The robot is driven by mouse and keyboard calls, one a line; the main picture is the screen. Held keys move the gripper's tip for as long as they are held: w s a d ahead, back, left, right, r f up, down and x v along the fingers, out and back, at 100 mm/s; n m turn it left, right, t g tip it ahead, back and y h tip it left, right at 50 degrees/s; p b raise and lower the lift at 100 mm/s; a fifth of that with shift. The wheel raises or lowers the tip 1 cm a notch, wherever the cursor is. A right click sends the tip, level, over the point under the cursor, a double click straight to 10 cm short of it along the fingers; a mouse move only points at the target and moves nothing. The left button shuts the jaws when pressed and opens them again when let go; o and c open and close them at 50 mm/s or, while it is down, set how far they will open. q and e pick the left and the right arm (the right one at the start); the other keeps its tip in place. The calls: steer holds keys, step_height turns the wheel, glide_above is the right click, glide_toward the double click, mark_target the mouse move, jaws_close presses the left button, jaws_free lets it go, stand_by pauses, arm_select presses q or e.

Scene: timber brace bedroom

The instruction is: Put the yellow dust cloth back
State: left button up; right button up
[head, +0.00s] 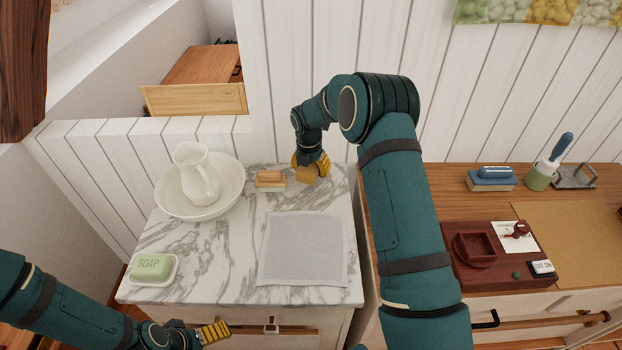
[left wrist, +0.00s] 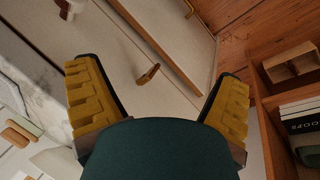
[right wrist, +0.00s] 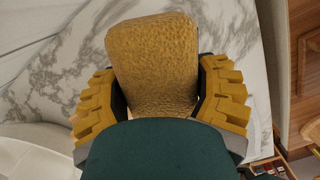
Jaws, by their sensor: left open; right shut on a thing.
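The yellow dust cloth (right wrist: 154,62) is between the fingers of my right gripper (right wrist: 160,95) in the right wrist view, with marble behind it. In the head view, my right gripper (head: 312,164) is at the back right of the marble top, shut on the cloth (head: 307,174). I cannot tell whether the cloth touches the marble. My left gripper (head: 214,332) is low at the front of the marble-topped cabinet, by its drawer. In the left wrist view, the left gripper (left wrist: 155,95) is open and empty, facing the drawer front.
The marble top (head: 215,270) holds a white pitcher (head: 196,176) in a basin (head: 170,203), green soap (head: 152,267), a tan-and-orange block (head: 270,180) left of my right gripper, and a flat grey cloth (head: 303,250). A wooden desk (head: 450,185) with several items stands right.

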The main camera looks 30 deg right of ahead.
steer(key=shift+f+b, duration=0.3)
steer(key=shift+f, duration=1.7)
steer(key=shift+f, duration=0.15)
steer(key=o, duration=1.3)
steer(key=shift+r, duration=0.4)
steer(key=r, duration=0.3)
steer(key=r+p, duration=0.1)
steer(key=r, duration=0.3)
steer(key=s+a+r+p, duration=0.1)
steer(key=r, duration=0.3)
steer(key=shift+r, duration=0.25)
